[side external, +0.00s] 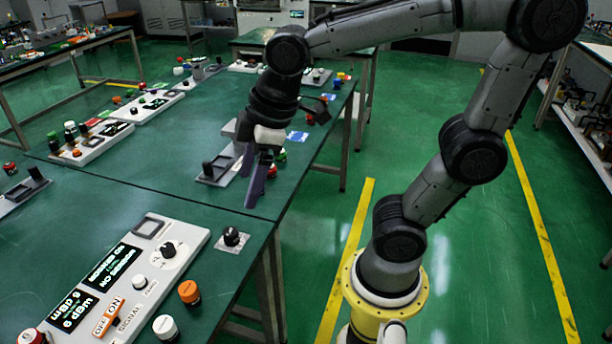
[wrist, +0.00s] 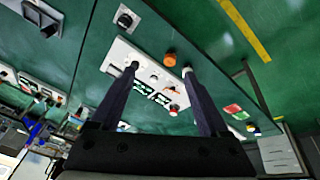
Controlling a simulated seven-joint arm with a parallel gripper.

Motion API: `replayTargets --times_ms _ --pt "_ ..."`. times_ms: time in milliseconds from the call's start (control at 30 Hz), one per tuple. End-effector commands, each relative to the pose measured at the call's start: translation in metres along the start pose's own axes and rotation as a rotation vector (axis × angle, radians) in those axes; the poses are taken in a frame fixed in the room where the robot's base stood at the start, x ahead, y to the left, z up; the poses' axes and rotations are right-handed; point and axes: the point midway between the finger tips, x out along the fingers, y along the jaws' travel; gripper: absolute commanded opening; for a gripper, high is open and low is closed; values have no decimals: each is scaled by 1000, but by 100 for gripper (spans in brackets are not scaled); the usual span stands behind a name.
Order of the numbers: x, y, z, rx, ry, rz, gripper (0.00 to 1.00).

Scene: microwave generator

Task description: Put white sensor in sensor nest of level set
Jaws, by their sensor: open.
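A white round-capped piece (side external: 165,327), likely the white sensor, stands on the green table beside the near control panel (side external: 190,240). In the wrist view a small white spot at the right fingertip may be it, mostly hidden. The panel has a dark display reading "NO SENSOR", a knob, an ON/OFF switch and a grey square frame (side external: 149,226) at its far end, which may be the sensor nest. I cannot read a "level set" label. My gripper (side external: 260,182) is open and empty, above the table beyond the panel; its fingers also frame the panel in the wrist view (wrist: 160,70).
An orange cap (side external: 189,291) stands beside the panel, near the white piece. A black knob on a square plate (side external: 232,238) sits near the table edge. A red-topped piece (side external: 30,337) is at the lower left. More panels (side external: 92,142) stand farther back.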

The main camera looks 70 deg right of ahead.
Motion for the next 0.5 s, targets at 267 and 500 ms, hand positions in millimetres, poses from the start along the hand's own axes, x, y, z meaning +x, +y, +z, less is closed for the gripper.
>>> replayTargets --times_ms 267,500 --pt "-21 -6 80 483 122 91 79" --pt "-20 -10 93 578 145 103 85"
